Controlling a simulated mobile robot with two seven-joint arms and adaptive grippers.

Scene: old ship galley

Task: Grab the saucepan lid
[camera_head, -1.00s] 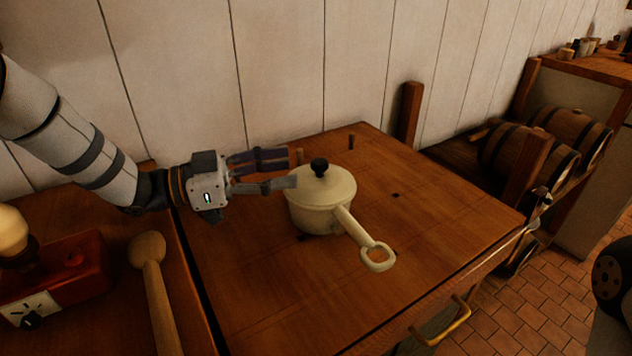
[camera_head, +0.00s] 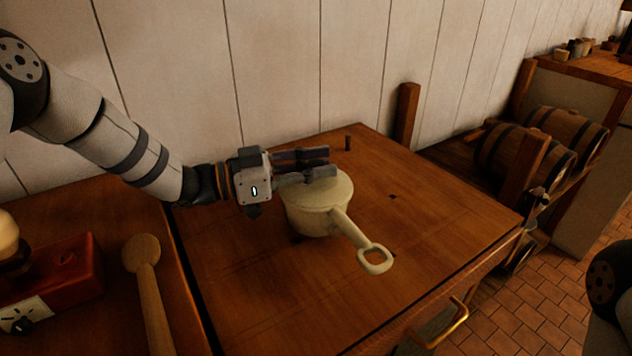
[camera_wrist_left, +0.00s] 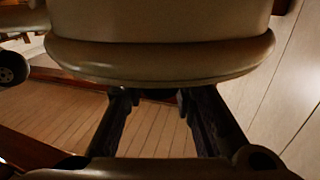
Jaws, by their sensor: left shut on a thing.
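The cream saucepan (camera_head: 310,222) stands on the wooden counter in the head view, its looped handle pointing to the front right. Its pale lid (camera_head: 328,190) sits on top of it. My left gripper (camera_head: 322,163) reaches in from the left just above the lid and is shut on the lid's dark knob, which its fingers mostly hide in the head view. In the left wrist view the picture is turned over: the lid (camera_wrist_left: 160,62) spans the upper part, with the dark knob (camera_wrist_left: 158,94) between the fingers. My right gripper is not in view.
A wooden spoon-like tool (camera_head: 151,290) and a red box (camera_head: 60,275) lie on the left counter. Barrels (camera_head: 508,152) rest on a rack at the right. The counter (camera_head: 430,215) right of the pan is clear.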

